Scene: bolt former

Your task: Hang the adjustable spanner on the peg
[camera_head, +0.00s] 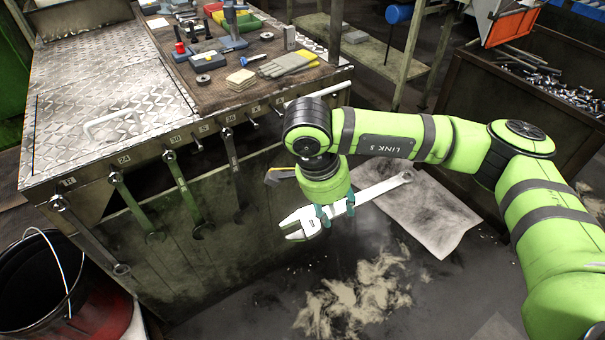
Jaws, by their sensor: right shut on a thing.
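The adjustable spanner (374,191) is pale metal. Its jaw head points left and its handle rises to the right, ending in a ring hole. My right gripper (337,211) points down and is shut on the spanner near its head, holding it in the air in front of the bench. Numbered pegs line the bench's front edge; several spanners hang there, such as a green one (134,206) and a grey one (91,236). A peg (253,123) right of the hanging spanners looks bare. Pegs farther right are partly hidden by my arm. My left gripper is out of view.
The metal bench (102,103) holds small tools, gloves (287,64) and boxes. A red bucket (100,309) stands at lower left. A bin of metal parts (566,88) is at right. A stained sheet (425,210) and pale debris (357,300) lie on the floor.

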